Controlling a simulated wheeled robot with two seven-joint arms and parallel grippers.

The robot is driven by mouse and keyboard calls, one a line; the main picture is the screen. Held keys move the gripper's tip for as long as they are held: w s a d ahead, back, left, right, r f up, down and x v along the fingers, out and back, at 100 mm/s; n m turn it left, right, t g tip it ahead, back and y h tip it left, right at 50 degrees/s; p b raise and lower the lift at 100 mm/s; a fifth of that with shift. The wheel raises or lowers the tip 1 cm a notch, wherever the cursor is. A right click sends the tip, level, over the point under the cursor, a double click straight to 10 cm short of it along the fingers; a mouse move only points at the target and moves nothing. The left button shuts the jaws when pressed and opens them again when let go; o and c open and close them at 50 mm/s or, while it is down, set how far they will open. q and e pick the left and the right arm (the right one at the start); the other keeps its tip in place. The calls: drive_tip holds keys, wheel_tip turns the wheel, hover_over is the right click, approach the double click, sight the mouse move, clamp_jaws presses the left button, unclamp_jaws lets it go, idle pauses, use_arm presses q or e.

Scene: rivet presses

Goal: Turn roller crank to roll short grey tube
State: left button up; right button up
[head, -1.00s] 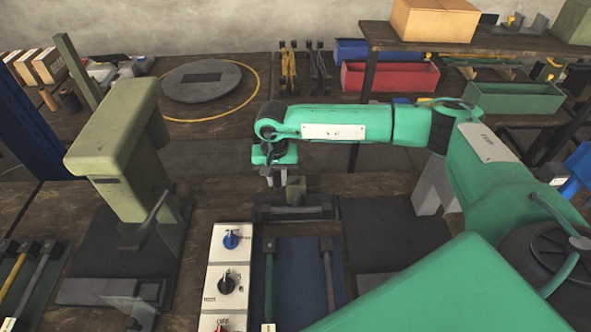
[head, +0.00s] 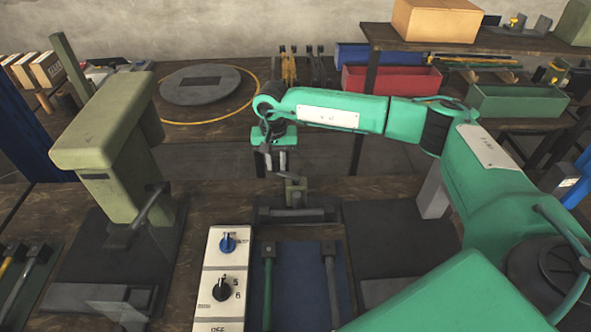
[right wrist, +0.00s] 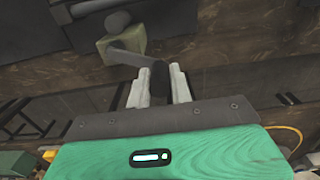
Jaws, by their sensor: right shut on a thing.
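The roller (head: 297,214) is a dark low stand at the back of the bench, with an olive block (head: 296,191) on its far side. A grey cylinder lies across it; I cannot tell whether it is the short grey tube. The olive block (right wrist: 122,40) and the grey crank arm (right wrist: 128,56) show in the right wrist view. My right gripper (head: 273,163) points down just behind the block. In the right wrist view its fingers (right wrist: 159,88) are shut on the dark crank handle (right wrist: 160,78). My left gripper is out of view.
A blue mat (head: 300,290) with a green rod and a grey rod lies in front of the roller. A white control panel (head: 219,270) is to its left. A tall olive press (head: 115,160) stands further left.

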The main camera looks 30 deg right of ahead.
drive_tip(key=shift+w+d+f, duration=0.1)
drive_tip(key=shift+w+d, duration=0.25)
drive_tip(key=shift+d, duration=0.1)
drive_tip(key=shift+w+d+b, duration=0.2)
drive_tip(key=shift+d+b, duration=0.25)
drive_tip(key=shift+w+d, duration=0.15)
drive_tip(key=shift+d, duration=0.9)
drive_tip(key=shift+d+b, duration=0.3)
drive_tip(key=shift+d, duration=0.2)
drive_tip(key=shift+s+d, duration=0.75)
drive_tip(key=shift+d, duration=0.25)
drive_tip(key=shift+s+d+b, duration=0.25)
drive_tip(key=shift+d+b, duration=0.05)
drive_tip(key=shift+d, duration=0.05)
drive_tip(key=shift+s+d, duration=0.15)
drive_tip(key=shift+d, duration=0.1)
drive_tip(key=o, duration=1.7)
drive_tip(key=shift+o, duration=0.2)
